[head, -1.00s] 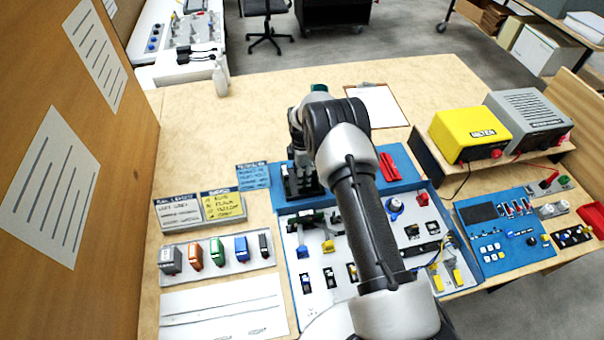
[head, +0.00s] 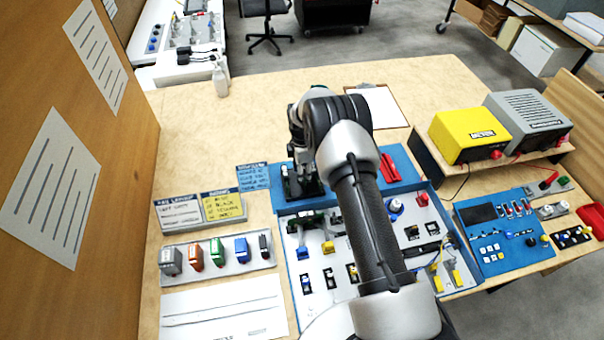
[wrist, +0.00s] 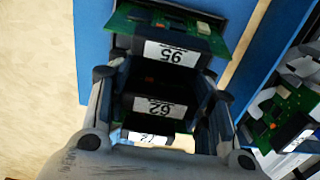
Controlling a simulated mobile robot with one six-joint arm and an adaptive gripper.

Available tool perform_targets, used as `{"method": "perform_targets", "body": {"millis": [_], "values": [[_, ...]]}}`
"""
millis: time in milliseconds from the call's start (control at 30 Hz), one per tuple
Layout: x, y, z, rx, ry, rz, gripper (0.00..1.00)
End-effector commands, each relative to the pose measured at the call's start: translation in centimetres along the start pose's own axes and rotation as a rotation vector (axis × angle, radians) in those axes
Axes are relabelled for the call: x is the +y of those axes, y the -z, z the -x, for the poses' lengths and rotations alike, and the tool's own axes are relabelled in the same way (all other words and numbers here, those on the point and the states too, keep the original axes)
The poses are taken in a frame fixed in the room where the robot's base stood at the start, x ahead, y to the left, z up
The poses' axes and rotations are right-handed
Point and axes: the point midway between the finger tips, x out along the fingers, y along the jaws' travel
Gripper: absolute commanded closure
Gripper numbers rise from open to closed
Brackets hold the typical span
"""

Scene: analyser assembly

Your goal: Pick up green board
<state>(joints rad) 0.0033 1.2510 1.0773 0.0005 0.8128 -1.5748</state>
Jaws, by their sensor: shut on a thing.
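In the wrist view my gripper (wrist: 162,90) is shut on a green board with a black front block (wrist: 155,107) and a white number label. Its two fingers stand on either side of the block. Another green board (wrist: 205,42) with a black block and white label lies just beyond the fingertips. A further white label (wrist: 148,137) shows nearer the palm, partly hidden. In the head view my gripper is down at the dark rack (head: 303,188) on the blue mat, and my arm hides much of it. I cannot tell whether the held board is clear of the rack.
Another green board (wrist: 275,118) lies to the right in the wrist view. In the head view a panel with switches (head: 318,268) lies nearer, and red parts (head: 390,168) lie right of the arm. A yellow unit (head: 468,135) stands at right.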

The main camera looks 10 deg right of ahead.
Motion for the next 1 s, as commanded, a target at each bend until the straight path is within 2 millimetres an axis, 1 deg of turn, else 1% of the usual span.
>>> {"method": "perform_targets", "body": {"millis": [33, 167, 267, 500, 600, 700, 800, 1000], "values": [[0.1, 0.0, 1.1, 0.0, -0.003, 0.0, 0.83], [0.1, 0.0, 3.5, 0.0, -0.003, 0.0, 0.83], [0.1, 0.0, 5.8, 0.0, -0.003, 0.0, 0.83], [0.1, 0.0, 12.2, 0.0, -0.003, 0.0, 0.84], [0.1, 0.0, 14.5, 0.0, -0.002, 0.0, 0.84], [0.0, 0.0, 16.3, 0.0, -0.001, 0.0, 0.84], [0.1, 0.0, 17.5, 0.0, -0.001, 0.0, 0.84], [0.0, 0.0, 18.4, 0.0, 0.001, 0.0, 0.85]]}}
